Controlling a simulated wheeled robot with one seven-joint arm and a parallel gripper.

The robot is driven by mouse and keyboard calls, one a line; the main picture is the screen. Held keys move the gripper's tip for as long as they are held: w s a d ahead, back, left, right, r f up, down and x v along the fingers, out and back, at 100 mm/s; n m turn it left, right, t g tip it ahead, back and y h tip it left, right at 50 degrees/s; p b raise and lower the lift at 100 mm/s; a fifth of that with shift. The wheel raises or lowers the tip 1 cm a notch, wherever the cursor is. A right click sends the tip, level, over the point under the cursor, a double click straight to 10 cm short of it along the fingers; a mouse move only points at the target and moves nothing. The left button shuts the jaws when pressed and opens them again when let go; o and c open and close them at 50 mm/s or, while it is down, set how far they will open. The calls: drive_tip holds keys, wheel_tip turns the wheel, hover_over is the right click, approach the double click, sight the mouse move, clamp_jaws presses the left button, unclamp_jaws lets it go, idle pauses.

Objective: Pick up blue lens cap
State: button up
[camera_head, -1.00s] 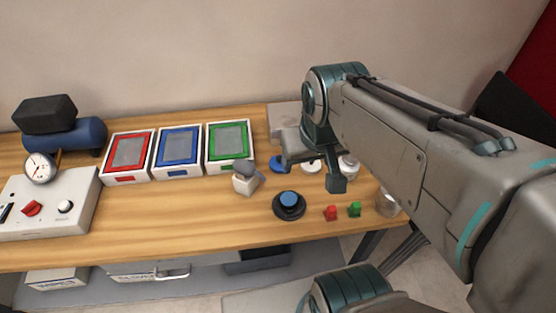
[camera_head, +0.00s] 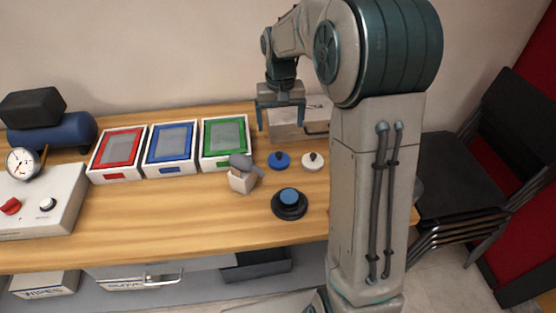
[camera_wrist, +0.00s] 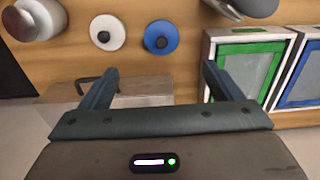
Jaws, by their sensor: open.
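The blue lens cap (camera_head: 279,160) is a flat blue disc with a dark knob, lying on the wooden table. It also shows in the wrist view (camera_wrist: 161,37), just beyond and roughly centred between my fingertips. My gripper (camera_head: 280,126) is open and empty, above the back of the table and behind the cap in the head view. The fingers (camera_wrist: 160,70) are spread apart in the wrist view and do not touch the cap.
A white cap (camera_head: 313,161) lies just right of the blue one. A grey box (camera_head: 287,124) stands behind them. A grey-headed holder (camera_head: 242,179) and a black round base with a blue top (camera_head: 289,207) are nearby. A green-framed tray (camera_head: 224,142) stands left.

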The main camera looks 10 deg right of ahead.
sight(279, 154)
wheel_tip(279, 154, down, 14)
drive_tip(key=shift+a+r+p, duration=0.1)
drive_tip(key=shift+p, duration=0.8)
drive_tip(key=c, duration=1)
